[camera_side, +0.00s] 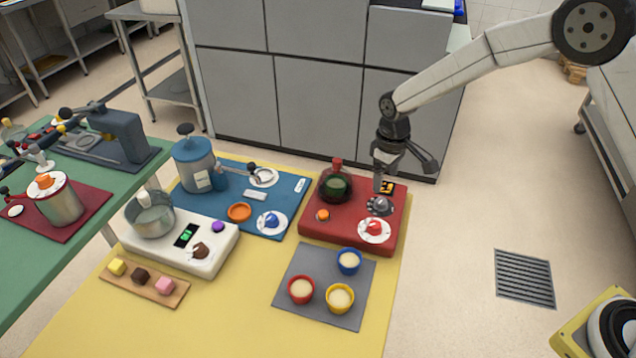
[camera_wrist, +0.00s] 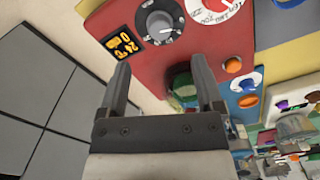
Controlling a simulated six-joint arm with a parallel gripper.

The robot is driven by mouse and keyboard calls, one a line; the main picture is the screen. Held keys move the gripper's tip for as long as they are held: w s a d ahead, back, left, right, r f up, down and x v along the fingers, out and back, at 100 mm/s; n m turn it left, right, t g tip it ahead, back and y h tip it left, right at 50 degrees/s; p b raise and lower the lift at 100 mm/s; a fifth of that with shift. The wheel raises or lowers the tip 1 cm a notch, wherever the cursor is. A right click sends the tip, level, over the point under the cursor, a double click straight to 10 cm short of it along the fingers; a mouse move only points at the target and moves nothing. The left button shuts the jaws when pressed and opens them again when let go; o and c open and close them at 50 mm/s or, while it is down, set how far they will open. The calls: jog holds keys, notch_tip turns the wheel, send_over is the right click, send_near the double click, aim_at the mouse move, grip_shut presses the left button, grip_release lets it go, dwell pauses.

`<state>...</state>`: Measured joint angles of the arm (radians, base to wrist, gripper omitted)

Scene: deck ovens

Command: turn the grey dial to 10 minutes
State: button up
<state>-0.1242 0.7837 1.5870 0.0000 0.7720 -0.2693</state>
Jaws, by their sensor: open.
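The grey dial (camera_side: 380,205) sits on top of the red appliance base (camera_side: 348,240), on a round plate with markings. In the wrist view the grey dial (camera_wrist: 157,22) is near the top, with a white pointer line toward the right; its scale is too small to read. My gripper (camera_side: 382,186) points down at the back of the red base, near the dial. In the wrist view my gripper (camera_wrist: 162,72) has its fingers apart with nothing between them, and the dial lies beyond the fingertips, apart from them. A black display (camera_wrist: 122,43) with orange characters is beside the dial.
A red knob (camera_side: 374,228) on a white disc and an orange button (camera_side: 323,215) share the base. A dark glass vessel (camera_side: 336,186) with a red top stands left of my gripper. Several cups stand on a grey mat (camera_side: 308,268) in front.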

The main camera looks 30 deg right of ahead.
aim_at(382, 200)
jog(key=shift+f, duration=3.65)
jog(key=shift+c, duration=0.2)
grip_shut()
